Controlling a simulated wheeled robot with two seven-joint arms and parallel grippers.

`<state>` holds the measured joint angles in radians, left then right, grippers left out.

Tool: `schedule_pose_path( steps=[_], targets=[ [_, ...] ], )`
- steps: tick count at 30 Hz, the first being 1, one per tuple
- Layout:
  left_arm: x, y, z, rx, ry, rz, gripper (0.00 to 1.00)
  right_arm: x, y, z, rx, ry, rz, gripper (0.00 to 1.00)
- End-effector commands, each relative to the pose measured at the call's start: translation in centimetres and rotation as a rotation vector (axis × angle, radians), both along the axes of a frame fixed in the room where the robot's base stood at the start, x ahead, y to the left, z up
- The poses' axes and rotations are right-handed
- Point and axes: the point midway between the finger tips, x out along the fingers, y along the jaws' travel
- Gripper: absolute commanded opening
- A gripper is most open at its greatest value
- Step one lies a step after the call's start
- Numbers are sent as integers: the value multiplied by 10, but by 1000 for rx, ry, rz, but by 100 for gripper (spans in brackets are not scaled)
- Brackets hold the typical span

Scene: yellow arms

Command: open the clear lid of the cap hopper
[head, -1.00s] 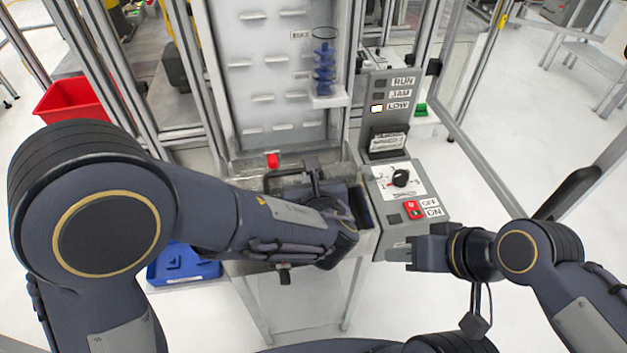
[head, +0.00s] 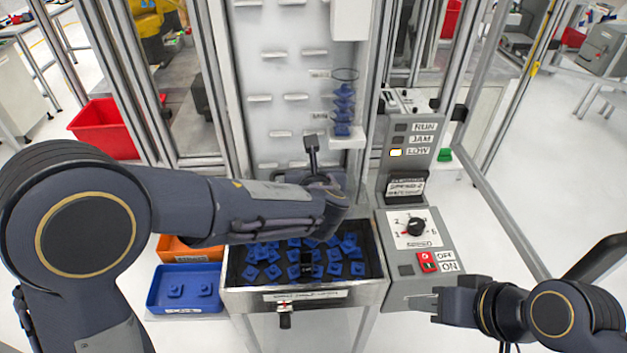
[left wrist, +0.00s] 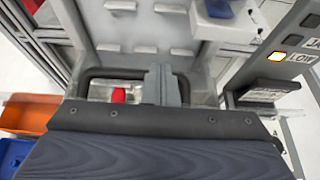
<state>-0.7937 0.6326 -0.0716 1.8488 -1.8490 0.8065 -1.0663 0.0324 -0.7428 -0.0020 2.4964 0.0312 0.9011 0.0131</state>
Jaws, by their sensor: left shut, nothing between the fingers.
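The cap hopper (head: 375,288) is a grey metal bin with several blue caps inside, seen below my left forearm in the head view. I cannot make out its clear lid surely, or whether it is raised. My left gripper (head: 311,145) is at the hopper's back, by the upright white panel. In the left wrist view its shut fingers (left wrist: 160,84) stand beside a dark looped bar (left wrist: 88,84), with a red piece behind; I cannot tell if they touch the bar. My right gripper (head: 440,302) is low, right of the hopper; its jaws are unclear.
A control box (head: 420,255) with dial and red switch adjoins the hopper's right side, with a lit LOW lamp (head: 396,153) above. Blue (head: 185,290) and orange (head: 185,250) bins stand at left, a red bin (head: 105,128) farther back. Metal posts frame the panel.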

Motion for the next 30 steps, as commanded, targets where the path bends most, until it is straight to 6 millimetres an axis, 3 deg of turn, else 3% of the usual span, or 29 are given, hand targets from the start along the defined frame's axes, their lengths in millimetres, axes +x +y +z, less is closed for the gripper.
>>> schedule_pose_path(
  steps=[20, 30],
  targets=[
    [3, 0, -3, 3, 8, -1, 0, 0, 0, -2, 0, 0, 0, 34],
    [-44, 0, 21, -2, 2, -4, 0, 0, 0, -10, 0, 0, 0, 34]
  ],
)
